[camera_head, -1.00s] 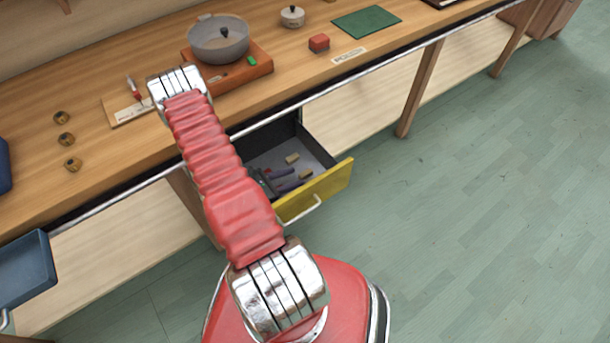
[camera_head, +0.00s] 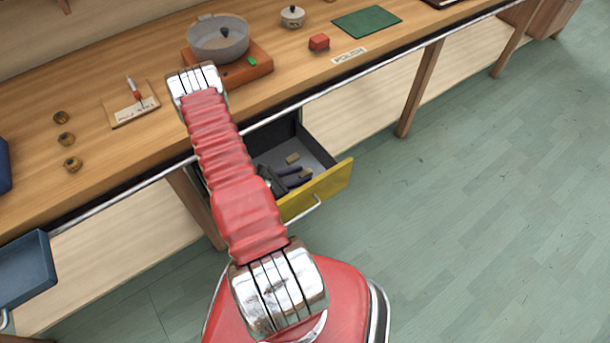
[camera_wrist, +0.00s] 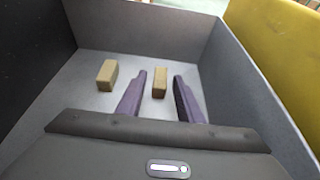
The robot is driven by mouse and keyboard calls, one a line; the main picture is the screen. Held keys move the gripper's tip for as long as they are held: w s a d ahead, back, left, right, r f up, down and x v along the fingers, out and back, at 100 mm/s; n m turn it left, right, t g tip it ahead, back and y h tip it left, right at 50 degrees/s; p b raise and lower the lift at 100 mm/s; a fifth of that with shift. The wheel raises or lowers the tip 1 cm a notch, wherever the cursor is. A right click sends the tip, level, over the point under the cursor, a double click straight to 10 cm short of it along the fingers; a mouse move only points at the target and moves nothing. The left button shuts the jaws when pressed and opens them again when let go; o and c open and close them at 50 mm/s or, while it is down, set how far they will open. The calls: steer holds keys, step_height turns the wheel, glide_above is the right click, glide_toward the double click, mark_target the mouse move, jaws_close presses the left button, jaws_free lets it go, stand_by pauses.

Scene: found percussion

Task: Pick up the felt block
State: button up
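Two small tan blocks lie on the grey floor of the open drawer; I cannot tell by look which one is felt. One tan block (camera_wrist: 160,82) lies ahead of my gripper (camera_wrist: 158,95), in line with the gap between the fingers; in the head view this block (camera_head: 305,174) is nearer the yellow front. The other tan block (camera_wrist: 107,75) lies left of the fingers and shows in the head view (camera_head: 292,158) further in. My gripper is open and empty, with dark purple fingers inside the drawer; whether they touch the block is unclear.
The drawer's yellow front (camera_head: 325,190) and grey side walls surround the gripper closely. A blue tray (camera_head: 25,270) juts out at left.

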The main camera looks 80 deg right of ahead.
jaws_close()
steer(key=shift+r, duration=0.1)
stand_by(0.3)
step_height(320, 180, up, 10)
stand_by(0.7)
stand_by(1.0)
